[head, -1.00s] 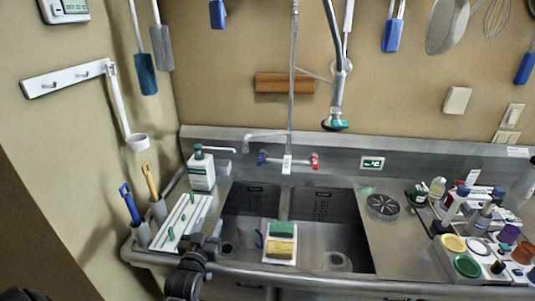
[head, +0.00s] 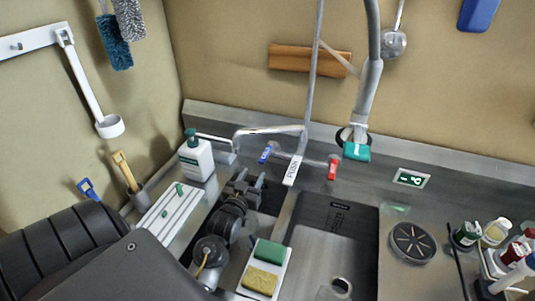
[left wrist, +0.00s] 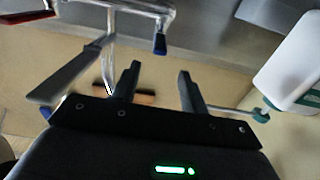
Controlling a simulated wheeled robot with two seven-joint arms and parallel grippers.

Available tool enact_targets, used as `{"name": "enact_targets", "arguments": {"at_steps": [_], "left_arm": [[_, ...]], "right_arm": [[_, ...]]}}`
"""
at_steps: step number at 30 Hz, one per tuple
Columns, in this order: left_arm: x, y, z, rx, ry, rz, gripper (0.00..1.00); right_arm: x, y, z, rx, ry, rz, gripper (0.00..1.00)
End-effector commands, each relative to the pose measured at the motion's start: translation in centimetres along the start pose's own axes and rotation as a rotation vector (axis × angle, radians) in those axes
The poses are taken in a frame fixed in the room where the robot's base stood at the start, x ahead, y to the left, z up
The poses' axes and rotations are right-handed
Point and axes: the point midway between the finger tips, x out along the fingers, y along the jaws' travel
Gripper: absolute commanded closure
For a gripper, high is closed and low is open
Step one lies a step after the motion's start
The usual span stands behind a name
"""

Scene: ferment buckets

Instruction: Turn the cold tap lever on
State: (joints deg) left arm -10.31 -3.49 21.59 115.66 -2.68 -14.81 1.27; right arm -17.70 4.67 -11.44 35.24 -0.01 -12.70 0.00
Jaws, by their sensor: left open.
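The faucet (head: 297,160) stands at the back of the sink. Its blue lever (head: 265,154) is on the left and its red lever (head: 333,169) on the right. My left gripper (head: 248,181) is over the left basin, in front of the blue lever and apart from it. In the left wrist view the scene is upside down. The gripper's two fingers (left wrist: 160,70) are spread and empty, with the blue lever (left wrist: 160,44) beyond their tips. The red lever (left wrist: 30,17) is at the upper left there. My right gripper is not in view.
A white soap bottle (head: 196,158) stands left of the gripper; it also shows in the left wrist view (left wrist: 290,75). A hanging spray head (head: 356,151) is right of the faucet. A holder with a green and yellow sponge (head: 262,281) sits at the sink's front. The right basin is empty.

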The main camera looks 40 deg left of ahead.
Motion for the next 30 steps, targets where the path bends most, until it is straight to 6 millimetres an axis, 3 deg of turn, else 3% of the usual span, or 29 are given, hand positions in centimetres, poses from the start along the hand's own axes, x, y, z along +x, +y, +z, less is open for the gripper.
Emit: {"name": "enact_targets", "arguments": {"at_steps": [5, 12, 18, 30], "left_arm": [[2.1, 0.1, -0.4, -0.001, 0.002, 0.001, 0.56], [6.7, 0.1, -0.4, -0.001, 0.001, 0.001, 0.56], [9.5, 0.0, -0.3, 0.001, 0.001, 0.001, 0.56], [10.7, 0.0, -0.1, 0.0, 0.001, 0.0, 0.56]], "right_arm": [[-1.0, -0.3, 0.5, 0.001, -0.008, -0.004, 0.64], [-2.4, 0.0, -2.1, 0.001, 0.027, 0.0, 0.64], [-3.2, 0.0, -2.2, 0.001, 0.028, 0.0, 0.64], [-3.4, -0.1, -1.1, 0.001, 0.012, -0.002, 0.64]]}}
